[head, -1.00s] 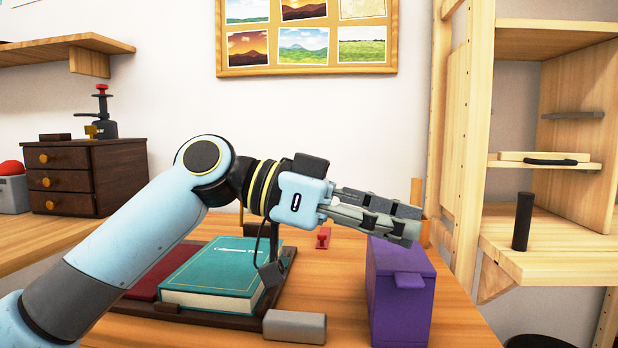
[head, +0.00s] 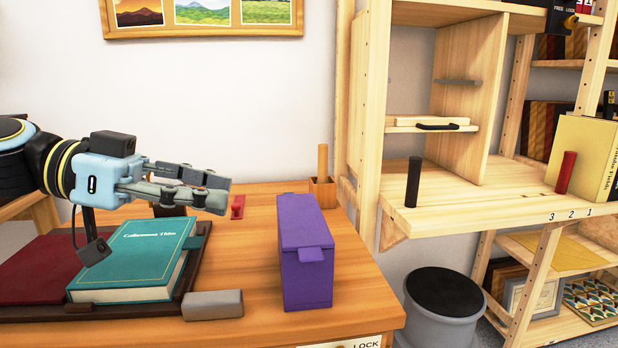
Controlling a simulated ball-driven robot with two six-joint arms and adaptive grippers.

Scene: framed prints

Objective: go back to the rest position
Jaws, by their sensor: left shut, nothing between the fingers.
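My left gripper (head: 218,192) comes in from the left in the head view. It is shut and empty, and its fingers point right above the wooden table (head: 255,322). Below and left of it lies a teal book (head: 135,255) on a dark tray (head: 45,313), with a dark red book (head: 38,270) beside it. A purple box (head: 304,255) with a lid stands to the right of the fingertips, apart from them. My right gripper is not in view.
A grey block (head: 212,304) lies at the tray's front corner. A small red object (head: 238,207) and a wooden holder (head: 322,188) are behind. A wooden shelf unit (head: 480,195) with a black cylinder (head: 413,182) stands right. A grey bin (head: 445,302) with a dark top is on the floor.

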